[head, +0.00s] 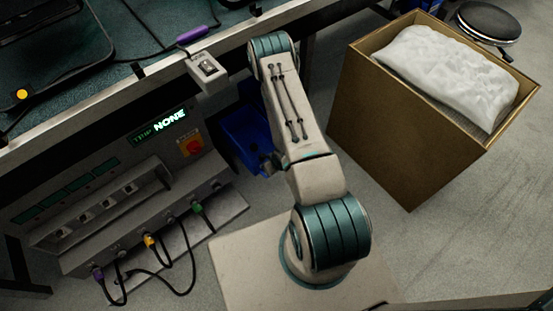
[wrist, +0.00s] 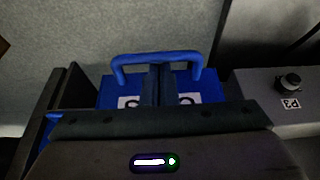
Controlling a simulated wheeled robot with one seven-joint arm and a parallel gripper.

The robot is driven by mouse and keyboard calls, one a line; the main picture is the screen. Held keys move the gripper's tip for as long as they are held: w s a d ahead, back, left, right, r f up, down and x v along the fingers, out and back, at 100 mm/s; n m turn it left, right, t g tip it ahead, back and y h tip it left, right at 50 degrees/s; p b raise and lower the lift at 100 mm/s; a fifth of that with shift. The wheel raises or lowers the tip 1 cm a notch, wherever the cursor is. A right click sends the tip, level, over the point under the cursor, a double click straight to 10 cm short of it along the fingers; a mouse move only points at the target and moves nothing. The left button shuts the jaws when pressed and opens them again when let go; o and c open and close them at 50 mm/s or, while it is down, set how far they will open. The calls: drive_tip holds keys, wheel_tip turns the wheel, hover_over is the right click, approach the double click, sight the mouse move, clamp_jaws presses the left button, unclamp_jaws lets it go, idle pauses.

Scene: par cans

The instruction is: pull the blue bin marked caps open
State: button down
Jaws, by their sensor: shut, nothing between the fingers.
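The blue bin (wrist: 108,92) shows in the wrist view with a raised blue handle (wrist: 156,58) across its front. A white label (wrist: 188,98) on it is partly covered by my fingers, so I cannot read its full word. My gripper (wrist: 159,70) is shut and empty, its two dark fingers together in front of the label. The fingertips reach close to the middle of the handle bar; I cannot tell whether they touch it. In the head view, blue bin surfaces (head: 236,138) show under the bench, partly hidden by my arm.
A grey control panel (head: 110,200) with plugged cables stands left of the blue surfaces. A large brown box (head: 400,125) holding a white bag (head: 450,75) stands on the right. The bench edge (head: 120,97) runs above. A knob (wrist: 288,83) sits right of the bin.

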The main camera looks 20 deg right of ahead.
idle(0.3)
drive_tip(key=a+p+v, duration=0.1)
drive_tip(key=p+v, duration=0.5)
drive_tip(key=v, duration=0.4)
drive_tip(key=shift+d+p, duration=0.35)
drive_tip(key=shift+d, duration=0.1)
drive_tip(key=w+r+m+h+p, duration=0.1)
drive_tip(key=w+r+p, duration=0.15)
drive_tip(key=r, duration=1.05)
drive_tip(key=w+r+p, duration=0.1)
drive_tip(key=r+p, duration=0.3)
drive_tip(key=r, duration=0.8)
drive_tip(key=w+r+m+h+p, duration=0.1)
drive_tip(key=w+r+p, duration=0.15)
drive_tip(key=r, duration=1.05)
drive_tip(key=s+a+r+p, duration=0.2)
drive_tip(key=s+r, duration=0.4)
drive_tip(key=r, duration=0.4)
drive_tip(key=s+a+r+m+p, duration=0.1)
drive_tip(key=s+r+p, duration=0.4)
drive_tip(key=r, duration=0.6)
drive_tip(key=s+a+r+g+p, duration=0.1)
drive_tip(key=s+a+r+p, duration=0.2)
drive_tip(key=s+r, duration=0.5)
wheel_tip(320, 180, up, 3)
drive_tip(key=shift+r+m+y, duration=0.1)
drive_tip(key=shift+m+y, duration=0.2)
drive_tip(key=shift+y, duration=0.1)
